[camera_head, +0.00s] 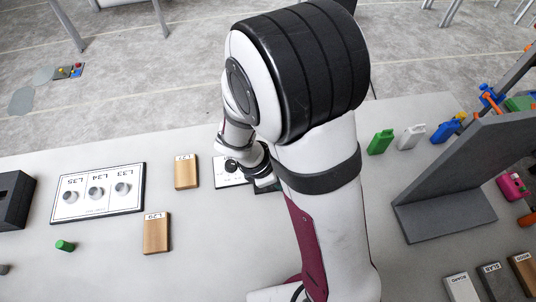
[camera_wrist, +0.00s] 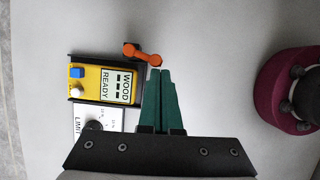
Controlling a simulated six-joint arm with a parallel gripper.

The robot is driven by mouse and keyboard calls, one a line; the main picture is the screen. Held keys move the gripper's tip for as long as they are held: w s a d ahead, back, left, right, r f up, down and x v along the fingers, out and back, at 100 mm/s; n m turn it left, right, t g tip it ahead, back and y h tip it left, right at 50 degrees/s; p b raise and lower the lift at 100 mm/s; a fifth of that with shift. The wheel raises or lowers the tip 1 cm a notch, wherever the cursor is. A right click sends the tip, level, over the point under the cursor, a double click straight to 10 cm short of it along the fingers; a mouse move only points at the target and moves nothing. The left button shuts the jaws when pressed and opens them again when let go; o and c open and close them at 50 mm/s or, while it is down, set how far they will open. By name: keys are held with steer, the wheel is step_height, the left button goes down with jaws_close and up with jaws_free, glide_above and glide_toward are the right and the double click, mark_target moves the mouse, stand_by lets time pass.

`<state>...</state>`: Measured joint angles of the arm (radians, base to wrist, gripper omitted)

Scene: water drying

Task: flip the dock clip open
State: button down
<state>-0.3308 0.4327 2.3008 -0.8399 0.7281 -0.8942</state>
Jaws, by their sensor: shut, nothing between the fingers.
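The orange dock clip (camera_wrist: 143,52) shows in the wrist view as a short bent lever at the upper right corner of a dark dock (camera_wrist: 72,60). A yellow meter (camera_wrist: 90,83) sits in the dock, with a blue button, a white knob and a screen reading "WOOD READY". My gripper (camera_wrist: 161,71) has its green fingers together and empty. Their tips are right by the free end of the clip; I cannot tell whether they touch. In the head view my arm hides the dock and clip, and the fingers are mostly hidden.
A white "LIMIT" panel with a dark knob (camera_wrist: 94,126) lies beside the dock. In the head view, two wooden blocks (camera_head: 186,172) and a three-knob panel (camera_head: 98,218) lie left. A grey stand (camera_head: 445,215) and small coloured bottles (camera_head: 380,142) are right.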

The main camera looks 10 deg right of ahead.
steer(key=shift+w, duration=0.15)
steer(key=shift+w+d, duration=0.35)
steer(key=shift+w, duration=0.25)
steer(key=a, duration=0.1)
steer(key=s+a, duration=0.1)
steer(key=a, duration=0.2)
steer(key=shift+s+r, duration=0.15)
steer(key=shift+s, duration=0.15)
steer(key=s+v, duration=0.1)
steer(key=v, duration=0.8)
steer(key=shift+r, duration=0.35)
steer(key=shift+s+d, duration=0.15)
steer(key=shift+d, duration=0.05)
